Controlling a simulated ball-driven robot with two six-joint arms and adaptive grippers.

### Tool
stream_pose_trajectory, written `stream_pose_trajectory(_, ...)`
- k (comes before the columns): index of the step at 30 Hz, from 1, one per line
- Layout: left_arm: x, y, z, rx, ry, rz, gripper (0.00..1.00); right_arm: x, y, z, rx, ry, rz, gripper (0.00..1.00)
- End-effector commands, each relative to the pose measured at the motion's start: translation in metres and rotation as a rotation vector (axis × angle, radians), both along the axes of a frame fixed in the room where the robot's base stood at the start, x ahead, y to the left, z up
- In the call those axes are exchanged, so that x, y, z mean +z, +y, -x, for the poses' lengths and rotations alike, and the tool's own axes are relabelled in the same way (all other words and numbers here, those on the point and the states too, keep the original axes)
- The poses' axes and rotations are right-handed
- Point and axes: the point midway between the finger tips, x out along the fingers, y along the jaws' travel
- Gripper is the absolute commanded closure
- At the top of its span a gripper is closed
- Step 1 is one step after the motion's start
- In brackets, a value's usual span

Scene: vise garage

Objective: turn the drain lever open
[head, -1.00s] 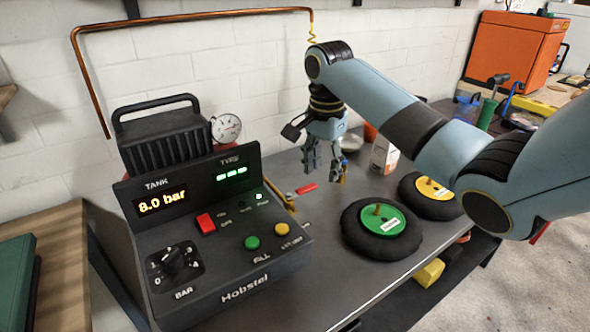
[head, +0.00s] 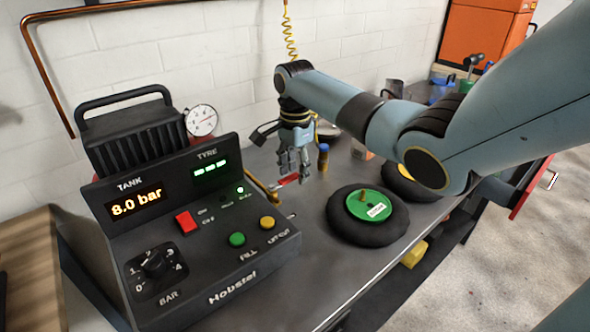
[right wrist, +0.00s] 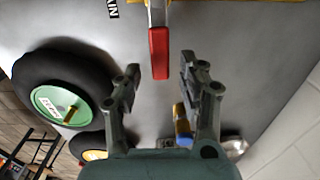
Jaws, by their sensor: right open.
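The drain lever (right wrist: 159,53) has a red handle and shows between and just beyond my fingertips in the right wrist view. It also shows as a small red piece (head: 289,179) on the bench in the head view, beside the compressor unit. My right gripper (head: 293,174) hangs fingers down over it. In the right wrist view its two fingers (right wrist: 160,80) are spread, one on each side of the lever's line, with nothing between the pads that I can see touching. My left gripper is not in view.
The compressor panel (head: 195,230) reads 8.0 bar. A tyre with a green hub (head: 368,205) lies right of the gripper, with another wheel behind it. A blue bottle with a yellow-brown base (head: 323,158) stands close to the gripper. Bare bench (head: 315,250) lies in front.

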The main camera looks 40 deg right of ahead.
Motion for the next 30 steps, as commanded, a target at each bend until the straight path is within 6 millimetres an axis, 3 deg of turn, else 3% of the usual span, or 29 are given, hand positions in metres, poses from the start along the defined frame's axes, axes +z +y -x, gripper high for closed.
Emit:
stream_pose_trajectory(7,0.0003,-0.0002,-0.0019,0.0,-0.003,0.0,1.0,-0.0004,0.0001,-0.0003,0.001,-0.001,0.0,0.59)
stream_pose_trajectory(17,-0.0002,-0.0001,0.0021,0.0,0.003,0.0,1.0,-0.0003,0.0001,-0.0002,0.001,-0.001,0.0,1.0)
stream_pose_trajectory(30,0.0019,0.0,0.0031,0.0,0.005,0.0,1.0,0.0003,0.0001,0.0004,-0.005,0.0,0.0,1.0)
